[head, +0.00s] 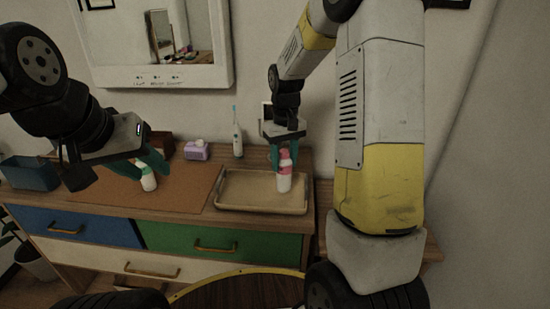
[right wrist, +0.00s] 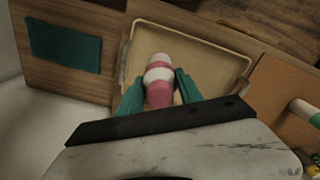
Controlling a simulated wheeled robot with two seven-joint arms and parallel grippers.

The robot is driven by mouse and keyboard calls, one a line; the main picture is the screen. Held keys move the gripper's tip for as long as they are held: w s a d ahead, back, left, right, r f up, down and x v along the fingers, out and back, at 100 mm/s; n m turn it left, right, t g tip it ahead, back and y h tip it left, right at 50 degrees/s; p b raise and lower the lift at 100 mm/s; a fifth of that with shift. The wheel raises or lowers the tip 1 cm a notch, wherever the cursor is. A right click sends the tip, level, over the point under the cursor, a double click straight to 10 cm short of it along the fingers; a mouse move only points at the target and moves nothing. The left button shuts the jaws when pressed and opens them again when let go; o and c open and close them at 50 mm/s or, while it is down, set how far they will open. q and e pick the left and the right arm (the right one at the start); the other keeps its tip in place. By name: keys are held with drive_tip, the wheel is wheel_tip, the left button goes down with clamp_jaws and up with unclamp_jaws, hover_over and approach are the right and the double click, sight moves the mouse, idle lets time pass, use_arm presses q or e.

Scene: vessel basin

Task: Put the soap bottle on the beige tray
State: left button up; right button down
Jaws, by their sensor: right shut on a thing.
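A pink-and-white bottle (head: 284,180), which I take as the soap bottle, is upright in my right gripper (head: 286,152), over the beige tray (head: 232,205). I cannot tell whether its base touches the tray. In the right wrist view, the bottle (right wrist: 158,72) is between the teal fingers of the right gripper (right wrist: 160,92), with the tray (right wrist: 222,48) around and below it. My left gripper (head: 138,165) is at the left, with its teal fingers apart, just behind a white bottle with a green top (head: 148,182).
A brown mat (head: 190,190) lies left of the tray, under the green-topped bottle. A purple-and-white box (head: 197,150) and an upright toothbrush (head: 238,143) stand at the back. A blue bin (head: 30,174) is at the far left. The tray is otherwise empty.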

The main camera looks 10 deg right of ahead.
sight(285, 167)
drive_tip(key=shift+w+d+f, duration=0.1)
drive_tip(key=shift+w+d, duration=0.1)
drive_tip(key=shift+w, duration=0.35)
drive_tip(key=shift+w+d, duration=0.15)
drive_tip(key=shift+w, duration=0.35)
drive_tip(key=shift+w+f, duration=0.15)
drive_tip(key=shift+f, duration=1.6)
drive_tip(key=shift+f, duration=0.1)
drive_tip(key=c, duration=0.8)
unclamp_jaws()
